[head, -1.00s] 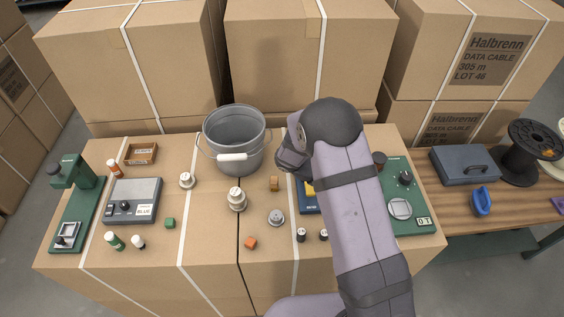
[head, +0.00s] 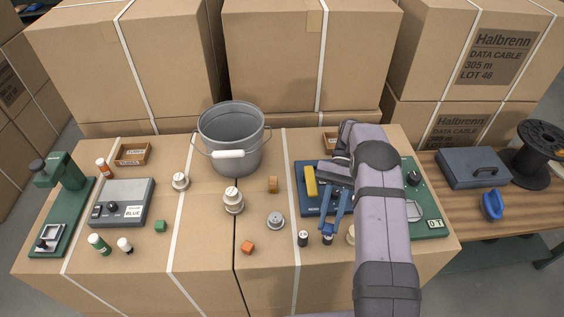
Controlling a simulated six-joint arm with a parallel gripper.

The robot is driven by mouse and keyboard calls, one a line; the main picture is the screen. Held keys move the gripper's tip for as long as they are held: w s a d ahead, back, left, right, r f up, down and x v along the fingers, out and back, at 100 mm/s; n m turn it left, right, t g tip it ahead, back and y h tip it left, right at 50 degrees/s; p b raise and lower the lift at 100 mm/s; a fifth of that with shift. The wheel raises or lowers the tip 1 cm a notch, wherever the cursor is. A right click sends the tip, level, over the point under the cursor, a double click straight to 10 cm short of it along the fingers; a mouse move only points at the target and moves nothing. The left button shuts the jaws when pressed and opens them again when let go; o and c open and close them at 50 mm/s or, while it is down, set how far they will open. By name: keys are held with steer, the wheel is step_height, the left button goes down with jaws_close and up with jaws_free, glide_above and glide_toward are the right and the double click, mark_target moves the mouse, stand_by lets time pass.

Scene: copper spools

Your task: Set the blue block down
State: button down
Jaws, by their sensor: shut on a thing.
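The small blue block (head: 328,229) is at the fingertips of my gripper (head: 330,224), in the head view right of centre. The gripper is shut on it, with its long blue fingers pointing toward the front of the boxes. The block appears in front of or just above a small dark cylinder (head: 327,241); I cannot tell whether they touch. My wrist and forearm hide part of the area to the right.
A blue device (head: 312,207) with a yellow part (head: 310,181) lies beside the fingers. Another dark cylinder (head: 303,239) and a grey weight (head: 276,221) stand nearby. A green scale (head: 428,214) is partly behind my arm. A bucket (head: 231,130) stands at the back.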

steer(key=w+a+m+t+y+b, duration=0.1)
steer(key=w+a+m+y, duration=0.1)
steer(key=w+a+m+t+y+b, duration=0.1)
steer(key=w+a+m+t+y, duration=0.1)
steer(key=w, duration=0.1)
steer(key=w+a+m+t+y+b, duration=0.1)
steer(key=w+a+m+y, duration=0.1)
steer(key=m, duration=0.1)
steer(key=shift+w+a+r+t+b, duration=0.3)
steer(key=shift+w+a+r+b, duration=0.05)
steer(key=w+a+m+t+y+b, duration=0.2)
steer(key=w+a+m+t+b, duration=0.15)
steer(key=w, duration=0.25)
step_height(320, 180, up, 3)
steer(key=m+t+h+b, duration=0.1)
steer(key=m+t+b, duration=0.4)
steer(key=m+t, duration=0.35)
glide_above(287, 159)
steer(key=shift+n, duration=0.3)
steer(key=shift+f, duration=4.85)
steer(key=shift+f, duration=0.15)
steer(key=c, duration=1.5)
jaws_free()
steer(key=shift+w, duration=0.1)
steer(key=shift+c, duration=0.2)
